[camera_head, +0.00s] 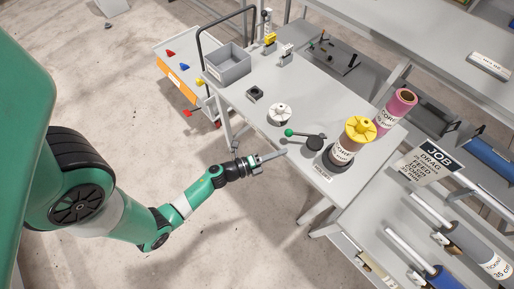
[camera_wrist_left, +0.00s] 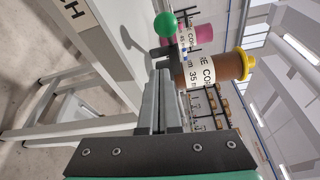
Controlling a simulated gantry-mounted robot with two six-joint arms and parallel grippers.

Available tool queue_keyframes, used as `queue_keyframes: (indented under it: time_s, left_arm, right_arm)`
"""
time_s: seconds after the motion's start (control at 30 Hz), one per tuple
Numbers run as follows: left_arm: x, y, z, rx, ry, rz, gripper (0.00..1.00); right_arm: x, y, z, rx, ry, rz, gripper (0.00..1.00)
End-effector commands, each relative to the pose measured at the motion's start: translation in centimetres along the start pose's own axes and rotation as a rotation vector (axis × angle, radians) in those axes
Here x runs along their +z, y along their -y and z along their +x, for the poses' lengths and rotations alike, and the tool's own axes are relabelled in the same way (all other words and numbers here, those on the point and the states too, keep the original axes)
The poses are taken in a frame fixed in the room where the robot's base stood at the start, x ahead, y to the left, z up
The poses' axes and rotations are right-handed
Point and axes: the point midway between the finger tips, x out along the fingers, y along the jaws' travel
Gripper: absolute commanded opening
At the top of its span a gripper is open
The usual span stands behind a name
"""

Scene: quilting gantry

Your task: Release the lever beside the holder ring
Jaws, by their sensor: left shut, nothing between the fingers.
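The lever has a green ball knob (camera_head: 288,132) on a dark arm, with a dark round hub (camera_head: 315,143) at its other end, on the grey table. Beside it, the dark holder ring (camera_head: 321,164) surrounds the base of an upright brown core (camera_head: 343,152) with a yellow cap (camera_head: 360,129). My left gripper (camera_head: 284,153) is shut and empty at the table's near edge, on the near side of the lever and apart from the knob. In the left wrist view, the green knob (camera_wrist_left: 166,25) and brown core (camera_wrist_left: 222,67) show beyond the shut fingers (camera_wrist_left: 159,75).
A pink roll (camera_head: 404,98) stands behind the core. A white disc (camera_head: 279,115), a black block (camera_head: 255,94) and a grey bin (camera_head: 228,69) are farther along the table (camera_head: 240,106). A rack with rolls (camera_head: 465,238) is at lower right.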

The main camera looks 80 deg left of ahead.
Motion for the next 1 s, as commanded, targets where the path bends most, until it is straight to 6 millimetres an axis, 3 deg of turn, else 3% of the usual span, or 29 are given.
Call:
queue_keyframes:
  time_s: [0.3, 0.5, 1.0]
  left_arm:
    - [3.8, -0.2, -4.3, 0.003, 0.007, 0.000, 0.00]
    - [5.2, -0.6, -6.2, 0.002, 0.002, 0.000, 0.00]
    - [5.5, -0.7, -6.7, 0.000, -0.005, 0.000, 0.00]
  right_arm:
    - [-1.4, 0.0, 1.5, -0.001, -0.002, 0.001, 0.50]
    - [-1.7, 0.0, 1.8, -0.001, -0.001, 0.001, 0.50]
    - [-1.7, 0.0, 1.8, -0.001, -0.001, 0.001, 0.50]
